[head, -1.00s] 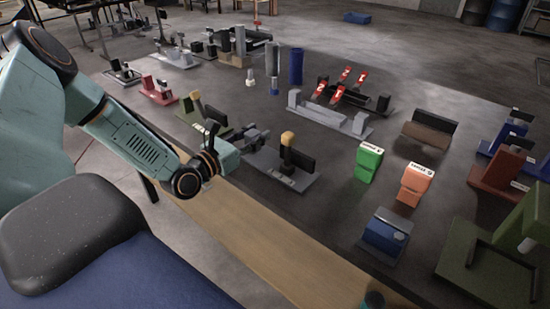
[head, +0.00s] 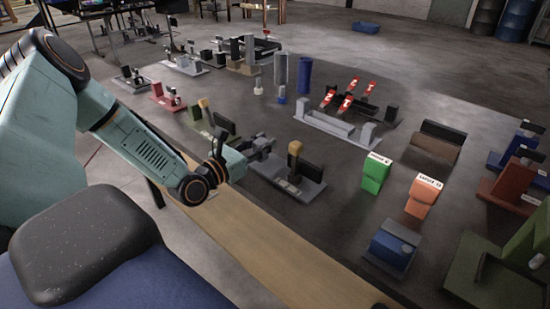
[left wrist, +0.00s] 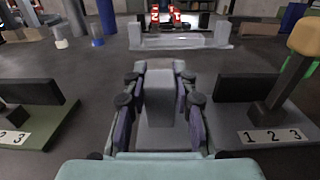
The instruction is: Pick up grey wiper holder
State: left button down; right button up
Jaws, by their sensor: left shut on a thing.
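The grey wiper holder (left wrist: 160,98) is a tall grey block in the middle of the left wrist view, standing between the fingers of my left gripper (left wrist: 160,112). The fingers are closed on it from both sides. In the head view my left gripper (head: 250,147) reaches over the table's near edge, with the holder small and partly hidden at its tip. I cannot tell whether the holder's base touches the table. My right gripper does not show.
A grey lever fixture with a yellow knob (head: 295,147) stands close on the right, a green-based one (head: 205,104) on the left. A long grey stand (head: 335,125) lies beyond. Green (head: 375,173) and orange (head: 423,198) boxes are farther right. Bare table lies between them.

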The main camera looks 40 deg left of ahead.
pick_arm(q)
jog(key=shift+r+p, duration=3.8)
jog(key=shift+r, duration=1.2)
jog(key=shift+f, duration=0.1)
